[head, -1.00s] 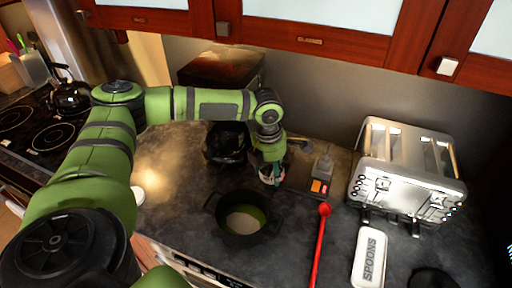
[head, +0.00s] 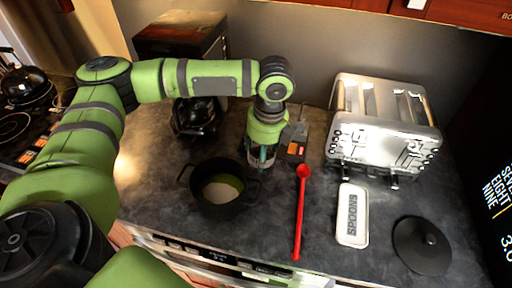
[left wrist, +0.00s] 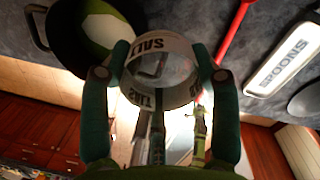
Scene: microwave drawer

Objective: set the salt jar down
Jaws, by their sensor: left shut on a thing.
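My left gripper (head: 262,155) is shut on the salt jar (head: 259,164), a clear jar with a white SALT label. The jar is largely hidden by the fingers in the head view, just right of the black pot and above or on the dark counter; I cannot tell whether its base touches. In the left wrist view the jar (left wrist: 158,62) sits between the two fingers of the gripper (left wrist: 160,75), its label readable. My right gripper is not in view.
A black pot (head: 207,207) with pale contents stands left of the jar. A red spoon (head: 299,215), a SPOONS rest (head: 352,214), a toaster (head: 385,125) and a black lid (head: 422,246) lie to the right. Bare counter (head: 270,220) shows between pot and red spoon.

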